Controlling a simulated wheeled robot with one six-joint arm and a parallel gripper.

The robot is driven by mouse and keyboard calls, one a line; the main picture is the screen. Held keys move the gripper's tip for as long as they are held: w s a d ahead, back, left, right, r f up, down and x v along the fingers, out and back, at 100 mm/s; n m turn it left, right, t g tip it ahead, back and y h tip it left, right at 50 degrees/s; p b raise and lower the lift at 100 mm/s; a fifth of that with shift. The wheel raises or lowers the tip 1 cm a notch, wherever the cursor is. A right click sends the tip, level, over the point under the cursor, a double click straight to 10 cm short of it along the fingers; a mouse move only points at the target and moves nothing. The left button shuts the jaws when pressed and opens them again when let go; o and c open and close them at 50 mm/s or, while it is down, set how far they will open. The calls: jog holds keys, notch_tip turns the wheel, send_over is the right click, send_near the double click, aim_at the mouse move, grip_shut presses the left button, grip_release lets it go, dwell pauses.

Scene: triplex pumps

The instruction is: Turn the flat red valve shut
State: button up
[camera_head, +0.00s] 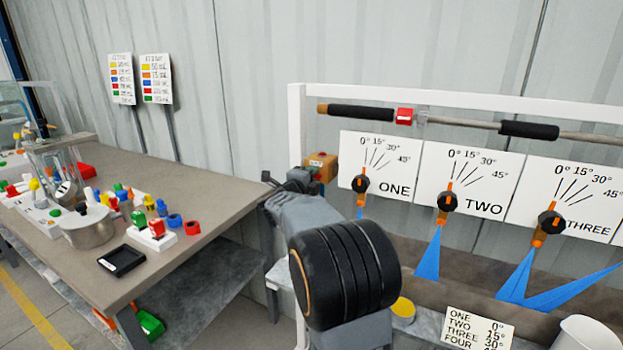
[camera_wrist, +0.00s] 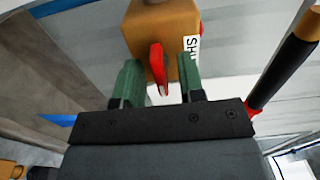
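The flat red valve (camera_wrist: 157,63) shows in the wrist view as a thin red handle on the face of a tan box (camera_wrist: 188,30). A white label with partly visible letters is on the box. My gripper (camera_wrist: 160,72) is open, with one green finger on each side of the red handle and a visible gap on both sides. In the head view, the tan box (camera_head: 327,172) is on the white frame's left post, and my gripper (camera_head: 290,183) is just left of it. The handle's contact side is hidden there by my arm.
A white frame (camera_head: 297,130) carries a bar with black grips (camera_head: 362,113) and dial boards ONE (camera_head: 380,150), TWO and THREE. Blue water jets fall into a trough below. A workbench (camera_head: 185,180) with coloured parts and a metal pot (camera_head: 88,230) stands left.

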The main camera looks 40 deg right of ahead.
grip_shut()
dwell(0.3)
jog(key=shift+r+n+p, duration=0.1)
jog(key=shift+n+p, duration=0.3)
jog(key=n+p, duration=0.3)
jog(key=shift+r, duration=0.15)
jog(key=n+p, duration=0.4)
jog(key=n, duration=0.1)
jog(key=shift+p, duration=0.3)
jog(key=n+p, duration=0.3)
jog(key=n, duration=0.2)
jog(key=shift+p, duration=0.3)
jog(key=shift+f+n+p, duration=0.15)
jog(key=shift+n+p, duration=0.55)
jog(key=shift+n, duration=0.25)
jog(key=shift+f+n+p, duration=0.1)
jog(key=shift+n+p, duration=0.6)
jog(key=shift+n, duration=0.55)
